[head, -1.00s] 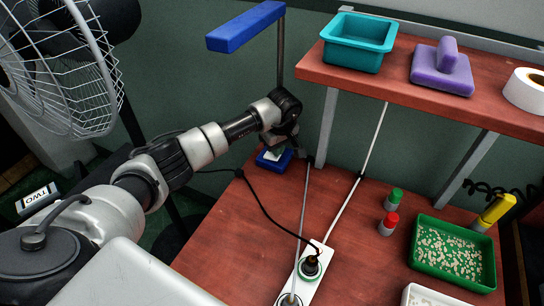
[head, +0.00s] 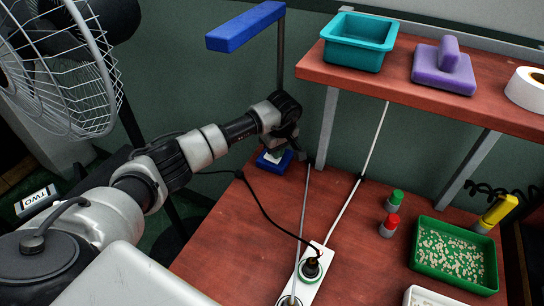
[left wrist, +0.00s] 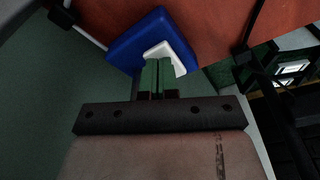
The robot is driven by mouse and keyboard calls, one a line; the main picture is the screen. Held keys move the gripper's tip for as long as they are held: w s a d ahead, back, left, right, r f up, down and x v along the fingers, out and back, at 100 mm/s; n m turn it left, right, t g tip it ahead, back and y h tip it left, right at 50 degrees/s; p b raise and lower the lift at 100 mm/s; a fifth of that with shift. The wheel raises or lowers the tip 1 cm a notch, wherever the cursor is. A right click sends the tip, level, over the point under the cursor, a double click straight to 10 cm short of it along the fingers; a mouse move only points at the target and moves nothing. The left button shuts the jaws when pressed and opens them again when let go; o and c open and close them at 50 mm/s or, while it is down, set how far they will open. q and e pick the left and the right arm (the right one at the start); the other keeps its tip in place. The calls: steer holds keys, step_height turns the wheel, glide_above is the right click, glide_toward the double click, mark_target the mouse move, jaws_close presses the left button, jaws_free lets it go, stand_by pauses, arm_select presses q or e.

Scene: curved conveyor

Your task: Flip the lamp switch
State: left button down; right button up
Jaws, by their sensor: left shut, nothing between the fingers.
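The lamp has a blue bar-shaped head (head: 245,27) on a thin dark pole, with its blue base (head: 284,166) at the table's back left corner. A white switch (left wrist: 176,58) sits on the blue base, which also shows in the left wrist view (left wrist: 130,45). My left gripper (head: 271,154) reaches down over the base. In the left wrist view its green fingers (left wrist: 158,64) are together with nothing between them, and their tips overlap the near part of the switch. I cannot tell whether they touch it. My right gripper is out of view.
A power strip (head: 306,286) with plugged cords lies at the table front. Red (head: 389,226) and green (head: 396,200) capped bottles and a green tray (head: 462,281) stand right. A shelf (head: 420,93) overhangs the back. A fan (head: 60,75) stands left.

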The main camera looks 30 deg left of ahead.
arm_select(q)
steer(key=shift+r+p, duration=1.9)
steer(key=shift+r, duration=1.4)
steer(key=shift+s+f, duration=0.1)
